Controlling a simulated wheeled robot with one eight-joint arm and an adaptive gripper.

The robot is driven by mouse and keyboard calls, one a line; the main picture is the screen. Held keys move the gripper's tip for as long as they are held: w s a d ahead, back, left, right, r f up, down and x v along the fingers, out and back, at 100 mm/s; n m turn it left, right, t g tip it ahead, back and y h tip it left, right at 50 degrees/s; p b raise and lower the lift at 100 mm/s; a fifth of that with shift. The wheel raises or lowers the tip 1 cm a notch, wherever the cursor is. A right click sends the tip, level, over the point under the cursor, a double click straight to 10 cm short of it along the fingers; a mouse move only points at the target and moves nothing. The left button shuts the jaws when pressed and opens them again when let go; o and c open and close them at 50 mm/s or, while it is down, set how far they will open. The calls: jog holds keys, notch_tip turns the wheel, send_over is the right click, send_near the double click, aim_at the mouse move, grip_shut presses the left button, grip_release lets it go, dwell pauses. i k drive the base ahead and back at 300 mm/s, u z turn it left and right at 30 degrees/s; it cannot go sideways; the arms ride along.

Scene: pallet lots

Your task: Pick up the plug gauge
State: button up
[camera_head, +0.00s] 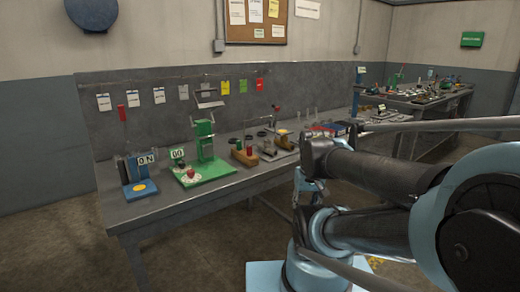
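I cannot pick out the plug gauge for certain at this size. Small upright pieces with green (239,144) and red (249,150) tops stand at a brown wooden block (245,159) on the grey workbench (160,210); one may be a plug gauge. What looks like my gripper (306,189) is at the end of my dark and light blue arm, in front of the bench's right part. It is apart from those pieces. Its fingers are small and dark, and I cannot see whether they are open. My arm hides part of the bench's right end.
A blue fixture (139,189) and a green stand (205,168) occupy the bench's left half. Another brown block (269,148) and several small parts crowd its right half. Tags hang on the back panel (130,135). A second cluttered bench (430,102) stands at back right.

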aim_at(249, 148)
jog(key=u, duration=0.75)
jog(key=k, duration=0.55)
jog(key=z, duration=0.2)
